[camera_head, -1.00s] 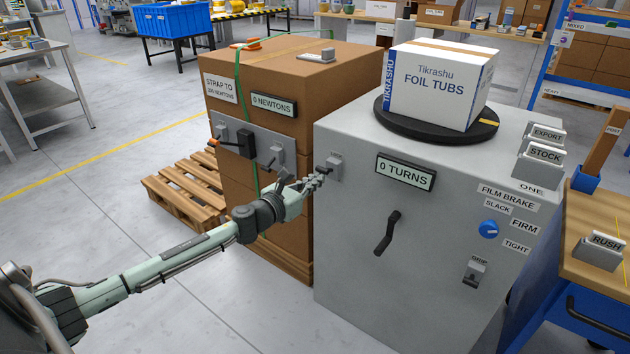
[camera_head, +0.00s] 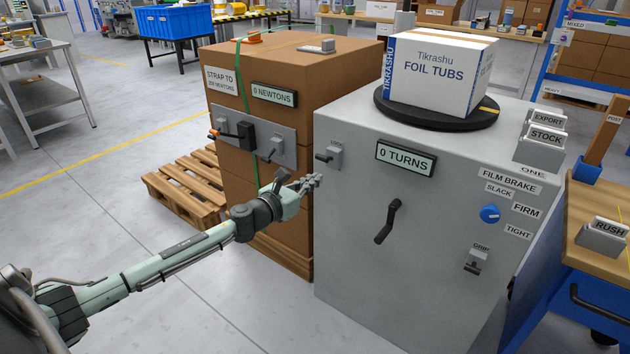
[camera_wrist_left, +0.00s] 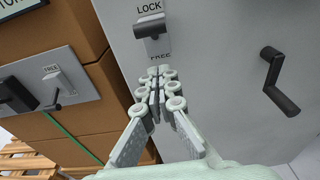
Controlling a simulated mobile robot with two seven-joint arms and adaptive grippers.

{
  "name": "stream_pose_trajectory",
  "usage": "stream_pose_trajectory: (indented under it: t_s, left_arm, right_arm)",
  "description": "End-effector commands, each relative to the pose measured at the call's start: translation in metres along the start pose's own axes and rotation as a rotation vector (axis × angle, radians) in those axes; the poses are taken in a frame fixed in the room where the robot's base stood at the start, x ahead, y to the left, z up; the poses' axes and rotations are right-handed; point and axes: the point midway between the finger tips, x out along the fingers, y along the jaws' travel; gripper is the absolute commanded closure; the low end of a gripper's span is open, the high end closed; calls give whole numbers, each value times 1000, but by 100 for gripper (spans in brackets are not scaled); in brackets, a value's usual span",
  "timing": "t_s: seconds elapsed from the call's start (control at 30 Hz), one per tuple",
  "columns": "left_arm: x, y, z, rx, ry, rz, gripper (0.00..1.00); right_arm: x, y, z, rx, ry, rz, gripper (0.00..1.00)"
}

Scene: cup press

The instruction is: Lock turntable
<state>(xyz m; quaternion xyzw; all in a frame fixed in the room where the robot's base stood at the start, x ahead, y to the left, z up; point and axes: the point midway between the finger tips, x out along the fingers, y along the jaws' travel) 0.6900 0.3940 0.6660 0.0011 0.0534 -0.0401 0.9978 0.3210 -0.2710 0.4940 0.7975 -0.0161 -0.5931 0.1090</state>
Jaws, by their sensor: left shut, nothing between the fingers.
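The turntable lock lever (camera_head: 324,157) is a small black handle on a grey plate at the upper left of the grey cabinet's front. In the left wrist view the lever (camera_wrist_left: 154,27) sits just below the word LOCK, with FREE below it partly covered by my fingertips. The round black turntable (camera_head: 437,112) on the cabinet top bears a white Tikrashu FOIL TUBS box (camera_head: 440,75). My left gripper (camera_head: 313,181) is shut and empty. It is just below the lever, apart from it, in front of the cabinet face. My right gripper is out of view.
A black crank (camera_head: 387,222), a 0 TURNS display (camera_head: 405,159), a blue film brake knob (camera_head: 489,214) and a grip switch (camera_head: 476,261) are on the cabinet front. A strapped brown carton stack (camera_head: 290,170) with its own lever panel stands close on the left.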

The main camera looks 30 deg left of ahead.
Motion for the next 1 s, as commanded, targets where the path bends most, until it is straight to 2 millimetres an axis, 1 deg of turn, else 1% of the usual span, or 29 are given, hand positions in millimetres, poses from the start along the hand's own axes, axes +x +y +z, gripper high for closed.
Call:
stream_pose_trajectory:
  t_s: [0.03,0.1,0.3,0.4,0.5,0.7,1.0]
  left_arm:
    - [-2,2,-4,2,2,0,100]
    - [-16,1,7,4,4,-2,100]
    - [-50,-1,23,2,7,-4,100]
    - [-65,0,31,2,7,-2,100]
    - [-77,0,37,1,7,-1,100]
    - [-87,0,44,-1,5,-1,100]
    - [-88,0,44,-1,5,-1,100]
  right_arm:
    - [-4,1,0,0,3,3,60]
    - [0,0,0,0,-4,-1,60]
    - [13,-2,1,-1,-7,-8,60]
    - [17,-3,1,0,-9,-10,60]
    - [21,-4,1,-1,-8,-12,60]
    - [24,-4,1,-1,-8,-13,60]
    - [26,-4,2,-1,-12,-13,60]
